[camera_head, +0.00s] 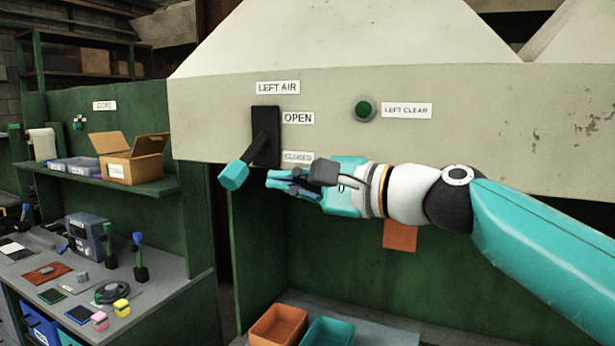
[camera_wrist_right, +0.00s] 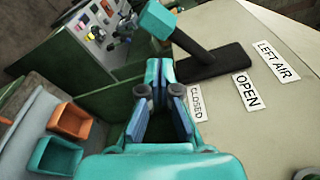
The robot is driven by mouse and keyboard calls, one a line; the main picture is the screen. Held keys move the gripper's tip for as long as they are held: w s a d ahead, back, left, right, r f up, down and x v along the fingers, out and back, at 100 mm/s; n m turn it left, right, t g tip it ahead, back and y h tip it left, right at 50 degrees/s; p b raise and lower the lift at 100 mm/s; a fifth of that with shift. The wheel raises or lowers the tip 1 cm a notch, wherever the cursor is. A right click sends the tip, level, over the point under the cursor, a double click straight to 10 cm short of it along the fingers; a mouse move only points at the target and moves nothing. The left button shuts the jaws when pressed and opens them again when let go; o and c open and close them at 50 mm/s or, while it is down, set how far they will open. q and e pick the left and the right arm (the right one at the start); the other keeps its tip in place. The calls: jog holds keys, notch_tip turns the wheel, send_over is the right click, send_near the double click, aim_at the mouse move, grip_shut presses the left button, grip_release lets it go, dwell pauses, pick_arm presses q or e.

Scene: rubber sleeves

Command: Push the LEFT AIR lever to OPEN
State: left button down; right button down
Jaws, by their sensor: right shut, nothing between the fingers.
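The LEFT AIR lever has a black plate (camera_head: 265,118) on the pale hood panel and a black arm ending in a teal knob (camera_head: 233,176). The arm slants down and outward, with the knob low, near the height of the CLOSED label (camera_head: 298,157). The OPEN label (camera_head: 298,118) is higher. My right gripper (camera_head: 270,181) is shut and empty, just right of the knob and below the plate. In the right wrist view the knob (camera_wrist_right: 157,20) is beyond the fingertips (camera_wrist_right: 160,68), with no clear contact. My left gripper is not in view.
A green round button (camera_head: 365,109) marked LEFT CLEAR is right of the lever. Orange (camera_head: 279,326) and teal (camera_head: 328,332) bins stand below the hood. A cardboard box (camera_head: 130,158) is on the left shelf. A cluttered bench (camera_head: 160,285) is at lower left.

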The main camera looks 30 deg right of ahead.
aim_at(249, 158)
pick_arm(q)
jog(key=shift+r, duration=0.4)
pick_arm(e)
jog(key=shift+x, duration=1.65)
pick_arm(q)
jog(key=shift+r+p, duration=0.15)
jog(key=shift+p, duration=0.2)
pick_arm(e)
jog(key=shift+d, duration=0.15)
